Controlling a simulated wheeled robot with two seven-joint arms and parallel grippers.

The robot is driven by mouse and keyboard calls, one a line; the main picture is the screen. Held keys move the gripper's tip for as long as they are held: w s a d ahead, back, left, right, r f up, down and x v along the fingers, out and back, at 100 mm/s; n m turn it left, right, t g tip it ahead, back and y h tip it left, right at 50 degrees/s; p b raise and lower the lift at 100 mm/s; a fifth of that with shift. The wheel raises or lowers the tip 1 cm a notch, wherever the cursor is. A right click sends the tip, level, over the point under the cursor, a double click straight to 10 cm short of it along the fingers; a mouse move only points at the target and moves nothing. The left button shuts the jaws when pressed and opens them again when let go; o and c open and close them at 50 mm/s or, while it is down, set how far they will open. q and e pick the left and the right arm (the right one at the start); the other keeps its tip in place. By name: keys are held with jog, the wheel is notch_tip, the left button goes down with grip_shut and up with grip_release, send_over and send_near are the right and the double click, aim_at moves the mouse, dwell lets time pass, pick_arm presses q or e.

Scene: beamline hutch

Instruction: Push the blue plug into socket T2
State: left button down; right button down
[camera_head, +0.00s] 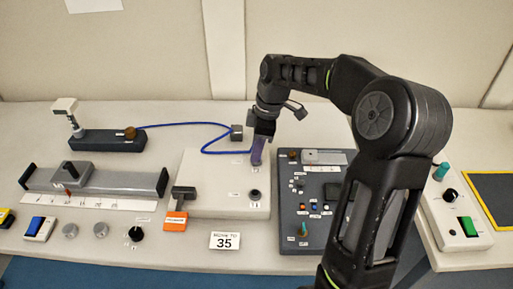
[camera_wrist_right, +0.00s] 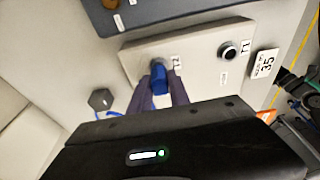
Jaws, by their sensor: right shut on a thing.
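The blue plug (camera_wrist_right: 160,78) sits between the two fingers of my right gripper (camera_wrist_right: 162,86), which is shut on it. It also shows in the head view my right gripper (camera_head: 258,153), pointing down over the back right of the pale socket box (camera_head: 215,200). In the right wrist view, the plug's end is at the box (camera_wrist_right: 200,50) beside the T2 label (camera_wrist_right: 175,62). The plug and fingers hide socket T2, so I cannot tell how deep the plug sits. Socket T1 (camera_wrist_right: 230,50) is empty and also shows in the head view (camera_head: 255,195). My left gripper is out of view.
A blue cable (camera_head: 185,124) runs from a dark block (camera_head: 105,141) to the plug, past a small grey block (camera_head: 237,132). A dark control panel (camera_head: 297,225) stands right of the box.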

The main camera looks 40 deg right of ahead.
jog(key=shift+f, duration=0.15)
jog(key=c, duration=1.1)
grip_release()
jog(key=shift+c, duration=0.2)
jog(key=v, duration=0.8)
